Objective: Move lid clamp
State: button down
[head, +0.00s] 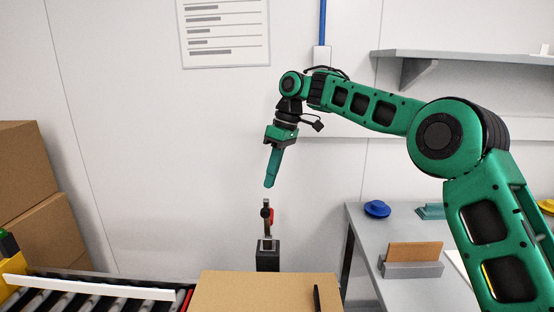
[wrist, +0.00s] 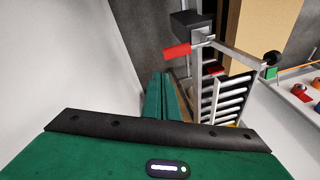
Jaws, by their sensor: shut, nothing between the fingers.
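The lid clamp (head: 267,216) is a small metal toggle clamp with a red part, on top of a black block (head: 268,256) behind the cardboard box. In the wrist view its red handle (wrist: 177,50) sticks out beside the block, and a metal bar (wrist: 238,48) with a black tip reaches to the right. My gripper (head: 269,186) is shut and empty, pointing down just above the clamp in the head view, with a gap between. The green fingers lie together in the wrist view (wrist: 163,94), apart from the red handle.
A cardboard box (head: 240,292) stands in front of the clamp. A roller conveyor (head: 85,294) lies at the left, near stacked boxes (head: 28,185). At the right, a grey table (head: 365,245) holds a blue part (head: 377,208) and a card holder (head: 412,269). A shelf (head: 470,57) hangs above.

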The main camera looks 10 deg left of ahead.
jog(key=w+r, duration=0.4)
jog(key=w, duration=0.1)
jog(key=shift+w+d+r, duration=0.3)
jog(key=shift+r, duration=0.1)
